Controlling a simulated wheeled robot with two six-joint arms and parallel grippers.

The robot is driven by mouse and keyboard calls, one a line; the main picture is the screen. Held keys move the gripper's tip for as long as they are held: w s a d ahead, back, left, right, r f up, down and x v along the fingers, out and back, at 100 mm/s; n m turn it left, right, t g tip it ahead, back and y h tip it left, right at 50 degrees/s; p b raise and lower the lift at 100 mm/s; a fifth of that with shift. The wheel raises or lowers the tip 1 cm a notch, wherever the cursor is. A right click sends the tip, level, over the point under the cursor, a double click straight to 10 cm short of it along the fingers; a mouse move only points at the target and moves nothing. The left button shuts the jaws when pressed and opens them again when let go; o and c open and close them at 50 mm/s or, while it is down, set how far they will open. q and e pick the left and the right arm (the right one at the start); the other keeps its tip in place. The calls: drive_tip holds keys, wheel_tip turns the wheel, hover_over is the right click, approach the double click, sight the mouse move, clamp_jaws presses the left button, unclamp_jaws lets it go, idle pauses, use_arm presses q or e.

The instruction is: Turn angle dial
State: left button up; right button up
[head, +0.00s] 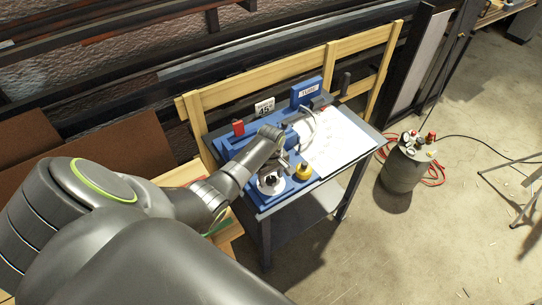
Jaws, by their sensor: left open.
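A blue bending fixture (240,147) stands on a small dark table. A round pale dial (264,188) with a dark centre sits at its front, and I take it for the angle dial. A yellow knob (303,172) is just to its right. A white card (264,107) reading 45° stands at the back. My left arm reaches over the fixture from the left. My left gripper (284,157) is open, small in view and partly hidden by its own wrist. It is above and behind the dial, and I see no contact. My right gripper is not in view.
A blue box labelled TUBE (308,92) and a red block (238,127) stand at the back of the fixture. White sheets (342,143) cover the table's right side. A wooden rail runs behind. A grey tank (404,168) with red hose stands on the floor to the right.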

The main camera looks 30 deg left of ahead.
sight(271, 179)
use_arm(q)
wheel_tip(271, 179, up, 17)
drive_tip(key=shift+r, duration=0.2)
idle(0.3)
drive_tip(key=shift+f, duration=0.1)
idle(0.4)
